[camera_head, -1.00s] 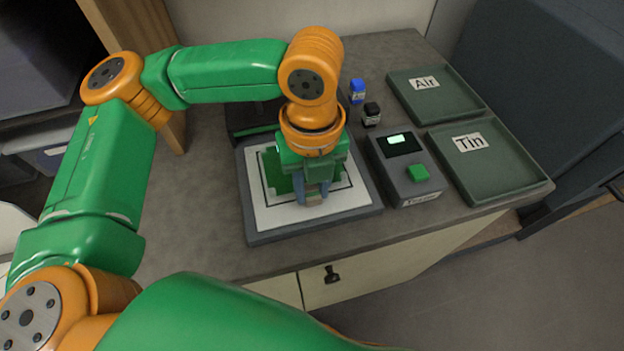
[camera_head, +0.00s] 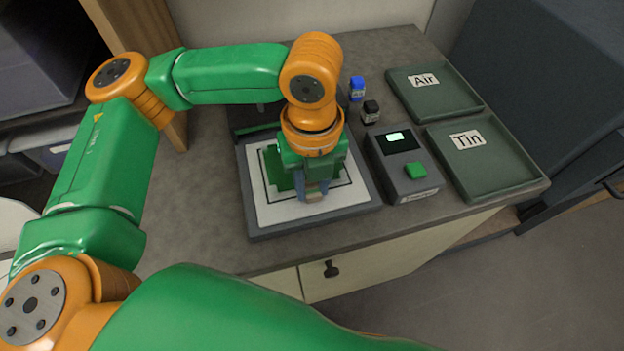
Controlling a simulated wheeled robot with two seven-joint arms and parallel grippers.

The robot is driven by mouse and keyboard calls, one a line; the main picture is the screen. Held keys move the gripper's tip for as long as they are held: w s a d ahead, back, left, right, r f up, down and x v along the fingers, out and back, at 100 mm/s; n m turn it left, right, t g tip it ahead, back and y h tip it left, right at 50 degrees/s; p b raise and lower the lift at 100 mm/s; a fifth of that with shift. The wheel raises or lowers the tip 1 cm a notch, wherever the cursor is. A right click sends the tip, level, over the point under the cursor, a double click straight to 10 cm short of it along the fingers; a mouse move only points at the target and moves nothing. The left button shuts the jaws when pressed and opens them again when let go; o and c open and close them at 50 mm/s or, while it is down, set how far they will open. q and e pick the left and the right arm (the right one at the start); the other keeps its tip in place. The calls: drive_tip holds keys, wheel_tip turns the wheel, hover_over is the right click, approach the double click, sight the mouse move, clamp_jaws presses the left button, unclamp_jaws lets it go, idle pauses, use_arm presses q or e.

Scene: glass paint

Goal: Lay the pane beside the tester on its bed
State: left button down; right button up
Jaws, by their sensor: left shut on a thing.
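The tester (camera_head: 405,166) is a grey box with a lit green display and a green button, standing on the counter. To its left lies a flat grey bed (camera_head: 258,228) with a white top and a dark outline on it. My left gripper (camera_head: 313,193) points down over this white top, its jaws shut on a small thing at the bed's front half. The thing between the fingers is mostly hidden, so I cannot tell its shape or whether it touches the bed. My right gripper is not in view.
Two green trays, labelled Air (camera_head: 445,102) and Tin (camera_head: 500,172), lie at the right. A blue bottle (camera_head: 357,89) and a black bottle (camera_head: 370,113) stand behind the tester. The counter (camera_head: 200,210) left of the bed is clear.

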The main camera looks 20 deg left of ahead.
use_arm(q)
drive_tip(key=shift+f, duration=0.2)
idle(0.7)
drive_tip(key=c, duration=0.5)
unclamp_jaws()
